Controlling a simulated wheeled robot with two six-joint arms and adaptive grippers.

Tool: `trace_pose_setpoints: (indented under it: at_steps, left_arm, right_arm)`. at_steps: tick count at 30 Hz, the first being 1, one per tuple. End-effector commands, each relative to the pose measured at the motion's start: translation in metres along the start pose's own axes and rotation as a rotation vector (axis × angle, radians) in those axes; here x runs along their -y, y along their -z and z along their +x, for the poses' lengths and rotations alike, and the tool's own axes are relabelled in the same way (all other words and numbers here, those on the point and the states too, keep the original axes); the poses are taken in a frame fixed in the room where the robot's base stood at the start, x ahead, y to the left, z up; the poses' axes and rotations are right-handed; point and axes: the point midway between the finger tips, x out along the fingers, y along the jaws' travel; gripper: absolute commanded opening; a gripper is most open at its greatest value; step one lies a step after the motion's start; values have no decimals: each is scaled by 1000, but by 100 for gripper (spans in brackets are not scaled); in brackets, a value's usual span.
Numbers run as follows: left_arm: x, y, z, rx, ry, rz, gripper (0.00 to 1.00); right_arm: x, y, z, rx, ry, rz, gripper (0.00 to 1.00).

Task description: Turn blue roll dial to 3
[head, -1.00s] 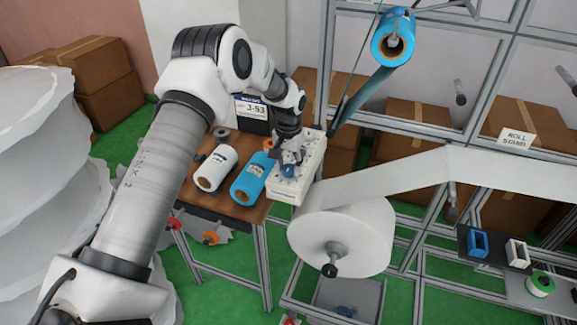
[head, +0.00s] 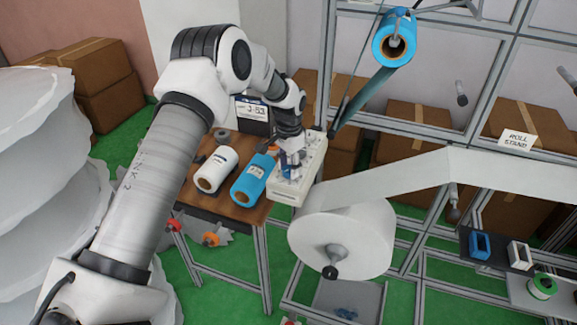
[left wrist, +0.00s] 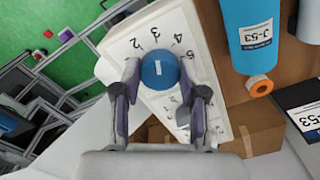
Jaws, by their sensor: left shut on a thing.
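The blue dial (left wrist: 160,70) is a round knob with a short white mark, on a white panel (left wrist: 155,22) with printed numerals around it. My left gripper (left wrist: 159,75) is shut on the dial, a finger on either side. In the head view the white panel box (head: 285,190) sits at the table's right edge, with my left gripper (head: 290,167) over it hiding most of the dial. My right gripper is not in view.
A white roll (head: 215,169) and a blue roll (head: 248,180) lie on the wooden table (head: 222,207) left of the box. A large white film roll (head: 355,235) stands close in front of it. A J-53 sign (head: 251,108) stands behind.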

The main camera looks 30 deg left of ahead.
Motion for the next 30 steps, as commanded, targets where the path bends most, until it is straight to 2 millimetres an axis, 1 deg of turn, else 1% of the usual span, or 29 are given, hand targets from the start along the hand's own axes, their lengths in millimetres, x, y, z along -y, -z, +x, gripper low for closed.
trace_pose_setpoints:
  at_steps: [1, 5, 6, 8, 17, 20, 23, 30]
  left_arm:
    - [-2, -2, 4, 9, -5, -1, 7]
    - [-2, -2, 4, 9, -5, -1, 7]
    - [-2, -2, 4, 9, -5, -1, 46]
    - [-2, -2, 4, 8, -5, -2, 67]
    - [-1, -1, 1, 3, -2, -2, 68]
    - [0, 0, -6, 1, -1, -2, 68]
    - [0, 1, -23, -1, 0, -2, 68]
    - [0, 2, -84, 1, -1, -1, 68]
  right_arm:
    - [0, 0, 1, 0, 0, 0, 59]
    - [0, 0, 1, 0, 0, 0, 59]
    - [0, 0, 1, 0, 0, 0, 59]
    - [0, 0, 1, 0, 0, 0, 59]
    - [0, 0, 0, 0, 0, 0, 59]
    - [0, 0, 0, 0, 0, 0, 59]
    - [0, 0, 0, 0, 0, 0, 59]
    - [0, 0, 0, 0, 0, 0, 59]
